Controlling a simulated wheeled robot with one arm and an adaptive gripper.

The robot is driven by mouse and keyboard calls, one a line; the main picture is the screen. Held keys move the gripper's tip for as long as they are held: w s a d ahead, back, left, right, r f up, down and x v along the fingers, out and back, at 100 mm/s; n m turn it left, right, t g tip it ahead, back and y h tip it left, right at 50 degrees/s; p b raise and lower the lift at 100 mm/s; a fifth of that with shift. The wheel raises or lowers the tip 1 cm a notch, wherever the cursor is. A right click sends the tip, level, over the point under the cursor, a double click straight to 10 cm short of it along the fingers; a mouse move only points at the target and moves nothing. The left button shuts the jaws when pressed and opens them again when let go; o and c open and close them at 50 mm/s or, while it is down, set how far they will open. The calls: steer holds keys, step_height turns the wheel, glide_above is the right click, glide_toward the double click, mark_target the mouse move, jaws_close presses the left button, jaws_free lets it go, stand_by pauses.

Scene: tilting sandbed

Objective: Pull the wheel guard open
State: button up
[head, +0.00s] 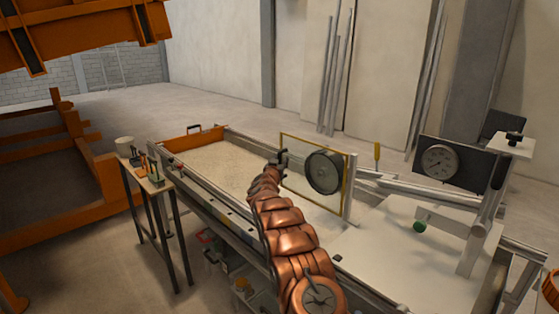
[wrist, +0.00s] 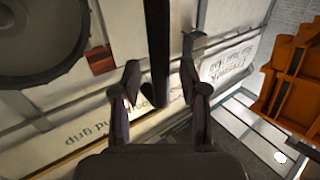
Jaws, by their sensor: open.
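The wheel guard (head: 297,140) is a clear panel with a thin yellow frame, upright over the sandbed in the head view. The dark wheel (head: 324,172) shows at the panel's right part. My gripper (head: 281,158) is at the guard's left side. In the wrist view my gripper (wrist: 160,70) is open, with a finger on each side of a dark upright bar (wrist: 157,45), which looks like the guard's handle. Gaps show between bar and fingers; contact is not visible. The wheel also shows at upper left in the wrist view (wrist: 40,35).
The sandbed (head: 208,165) is a long trough with an orange end wall. A small side table (head: 150,183) with tools stands left of it. A white tabletop (head: 400,250) and a round dial gauge (head: 440,162) are at the right. Floor is clear at the back left.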

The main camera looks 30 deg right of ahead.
steer(key=shift+w+d, duration=0.15)
steer(key=shift+w, duration=0.05)
stand_by(0.3)
jaws_close()
stand_by(0.5)
